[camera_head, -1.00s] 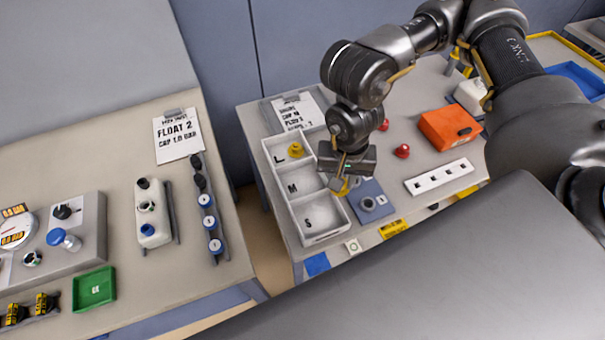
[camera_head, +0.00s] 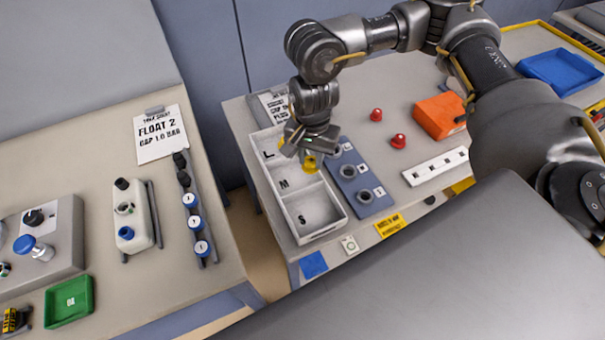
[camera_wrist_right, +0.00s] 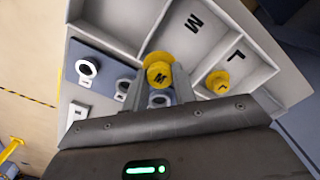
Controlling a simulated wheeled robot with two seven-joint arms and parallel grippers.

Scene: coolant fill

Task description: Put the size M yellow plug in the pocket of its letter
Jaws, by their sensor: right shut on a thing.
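My right gripper (camera_head: 308,150) is shut on a yellow plug (camera_head: 311,163) marked M. The right wrist view shows the M on the plug's round top (camera_wrist_right: 158,74) between the fingers. The plug appears over the right side of the M pocket (camera_head: 297,181), by the tray's rim; its exact height is unclear. The white tray (camera_head: 328,233) has pockets lettered L, M and S. The M pocket looks empty. Another yellow plug, marked L (camera_wrist_right: 218,82), sits in the L pocket in the right wrist view; my gripper mostly hides it in the head view. My left gripper is out of view.
A blue board (camera_head: 376,207) with grey rings stands right beside the tray. Two red plugs (camera_head: 398,141), an orange box (camera_head: 439,115) and a white strip with square holes (camera_head: 436,166) lie farther right.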

